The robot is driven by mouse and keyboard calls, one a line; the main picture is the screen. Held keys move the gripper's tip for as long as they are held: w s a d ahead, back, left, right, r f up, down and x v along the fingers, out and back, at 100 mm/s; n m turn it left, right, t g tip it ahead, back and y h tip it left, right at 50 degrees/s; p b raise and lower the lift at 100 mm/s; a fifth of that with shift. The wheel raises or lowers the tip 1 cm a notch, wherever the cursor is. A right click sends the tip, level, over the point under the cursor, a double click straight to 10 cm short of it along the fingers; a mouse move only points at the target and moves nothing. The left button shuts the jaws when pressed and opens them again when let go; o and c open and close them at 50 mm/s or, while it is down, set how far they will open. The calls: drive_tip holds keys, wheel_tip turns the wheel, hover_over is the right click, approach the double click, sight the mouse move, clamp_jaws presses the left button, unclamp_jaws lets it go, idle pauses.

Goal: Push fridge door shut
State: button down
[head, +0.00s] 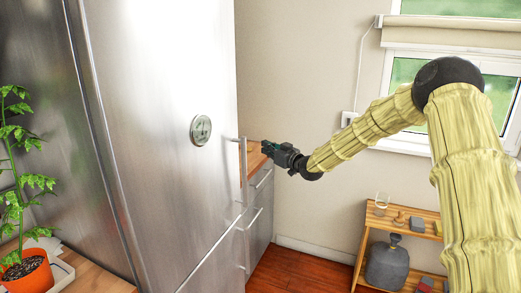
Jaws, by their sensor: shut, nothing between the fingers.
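The steel fridge (40,90) fills the left half of the head view. Its upper door (160,100) shows a broad front with a round emblem. A slim vertical handle (243,172) stands on the door's right side. A slanting seam parts the upper door from the front below. I cannot tell from this side how far the door stands from the fridge body. My gripper (267,148) is shut and empty. It points left, just right of the handle's upper end. Whether it touches the handle or door is unclear.
A wooden-topped steel cabinet (260,195) stands beyond the fridge. A low wooden shelf (408,221) with a grey kettlebell-like object (387,266) is at lower right. A potted plant (28,270) stands at lower left. The wooden floor (300,272) between cabinet and shelf is clear.

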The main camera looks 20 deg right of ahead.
drive_tip(key=d+b+v, duration=0.1)
drive_tip(key=b+v, duration=0.1)
drive_tip(key=v, duration=0.5)
drive_tip(key=shift+f+b, duration=0.2)
drive_tip(key=shift+b, duration=0.15)
drive_tip(key=shift+w+d, duration=0.1)
drive_tip(key=shift+f, duration=0.1)
idle(0.6)
